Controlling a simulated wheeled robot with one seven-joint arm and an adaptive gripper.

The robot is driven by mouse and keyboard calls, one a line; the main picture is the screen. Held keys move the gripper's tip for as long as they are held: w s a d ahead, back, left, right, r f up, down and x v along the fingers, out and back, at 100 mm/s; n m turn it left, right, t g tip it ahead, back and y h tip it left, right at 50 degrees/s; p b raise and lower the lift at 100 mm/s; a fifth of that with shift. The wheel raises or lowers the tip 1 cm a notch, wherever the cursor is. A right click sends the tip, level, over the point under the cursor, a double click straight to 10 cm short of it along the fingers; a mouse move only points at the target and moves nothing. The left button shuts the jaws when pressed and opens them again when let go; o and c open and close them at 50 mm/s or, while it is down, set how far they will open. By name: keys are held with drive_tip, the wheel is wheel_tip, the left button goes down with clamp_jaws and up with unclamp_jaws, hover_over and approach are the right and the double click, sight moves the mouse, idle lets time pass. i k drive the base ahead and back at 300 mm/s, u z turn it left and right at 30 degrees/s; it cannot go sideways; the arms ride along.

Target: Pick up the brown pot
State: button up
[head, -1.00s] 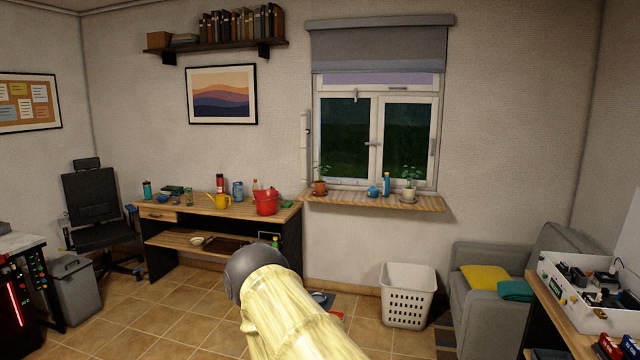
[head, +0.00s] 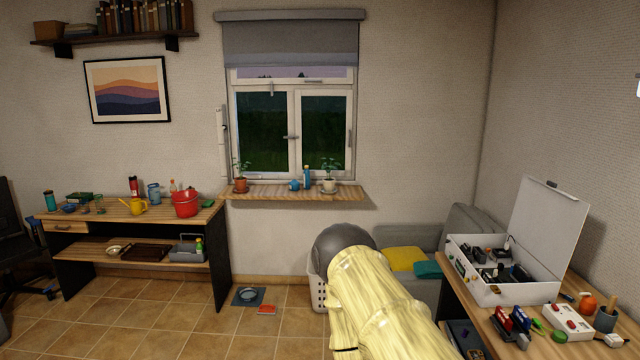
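The brown pot (head: 241,185) is a small terracotta pot with a green plant in it. It stands upright at the left end of the wooden windowsill (head: 290,196), below the window. A white pot (head: 329,186) with a plant stands toward the right end of the same sill. A blue watering can (head: 294,185) and a blue bottle (head: 306,177) stand between the two pots. Part of my arm, pale yellow with a grey rounded joint, reaches up from the bottom right of centre, well short of the sill. My gripper is not in view.
A wooden bench (head: 92,209) with a red bucket (head: 185,203) and yellow watering can stands left of the sill. A dish on a mat (head: 248,296) and a red item (head: 267,309) lie on the tiles. A worktable with an open white case (head: 500,290) is at right.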

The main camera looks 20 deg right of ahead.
sight(240, 182)
drive_tip(key=z, duration=0.7)
drive_tip(key=i, duration=5.55)
drive_tip(key=u, duration=0.55)
